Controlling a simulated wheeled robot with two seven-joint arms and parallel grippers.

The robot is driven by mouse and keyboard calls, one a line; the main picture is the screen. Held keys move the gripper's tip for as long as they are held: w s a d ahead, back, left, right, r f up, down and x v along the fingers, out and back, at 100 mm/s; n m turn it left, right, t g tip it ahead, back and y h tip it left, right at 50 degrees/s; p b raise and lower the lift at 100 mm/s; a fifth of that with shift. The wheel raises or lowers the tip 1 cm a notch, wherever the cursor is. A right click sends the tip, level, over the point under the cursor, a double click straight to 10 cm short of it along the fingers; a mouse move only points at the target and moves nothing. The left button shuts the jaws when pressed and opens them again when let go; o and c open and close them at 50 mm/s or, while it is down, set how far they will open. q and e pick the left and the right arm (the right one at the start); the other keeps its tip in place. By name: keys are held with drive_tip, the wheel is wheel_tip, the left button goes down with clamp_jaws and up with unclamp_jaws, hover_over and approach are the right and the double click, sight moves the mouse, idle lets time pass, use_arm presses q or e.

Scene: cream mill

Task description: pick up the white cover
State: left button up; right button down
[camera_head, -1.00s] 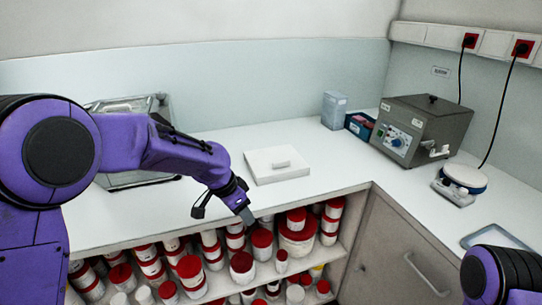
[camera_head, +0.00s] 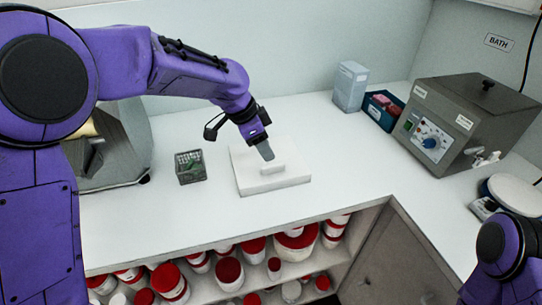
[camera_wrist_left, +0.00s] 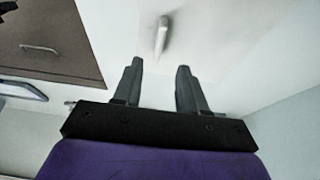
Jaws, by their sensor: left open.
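The white cover (camera_head: 262,178) is a flat square slab with a small raised bar handle (camera_head: 275,169) on top. It lies on the white counter, in the middle of the head view. My left gripper (camera_head: 266,153) is over the cover, close to the handle; in the head view the fingertips overlap the handle's far side, and I cannot tell whether they touch it. In the left wrist view the two fingers (camera_wrist_left: 157,64) are apart with nothing between them, and the handle (camera_wrist_left: 161,36) shows just beyond the fingertips. My right arm shows at the lower right, but its gripper is out of view.
A small wire-topped box (camera_head: 190,167) stands left of the cover, beside a grey metal device (camera_head: 122,150). A pale blue box (camera_head: 350,86), a blue bin (camera_head: 383,111) and a grey water bath (camera_head: 466,120) stand at the back right. Red-lidded jars (camera_head: 229,271) fill the shelf below.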

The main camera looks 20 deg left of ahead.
sight(272, 166)
use_arm(q)
drive_tip(key=shift+s+d+f, duration=0.15)
drive_tip(key=shift+s+f, duration=0.05)
drive_tip(key=shift+s, duration=0.25)
drive_tip(key=shift+s+d+f, duration=0.1)
drive_tip(key=shift+s+f, duration=0.1)
drive_tip(key=shift+f, duration=0.1)
drive_tip(key=w+f, duration=0.1)
drive_tip(key=f+p, duration=0.1)
drive_tip(key=f, duration=0.1)
drive_tip(key=w+d+f, duration=0.1)
drive_tip(key=f, duration=0.1)
drive_tip(key=shift+w+f, duration=0.2)
drive_tip(key=shift+w, duration=0.15)
drive_tip(key=shift+s+r, duration=0.25)
drive_tip(key=shift+s, duration=0.15)
drive_tip(key=c, duration=0.6)
clamp_jaws()
use_arm(e)
drive_tip(key=shift+s+r, duration=0.4)
drive_tip(key=shift+r, duration=0.4)
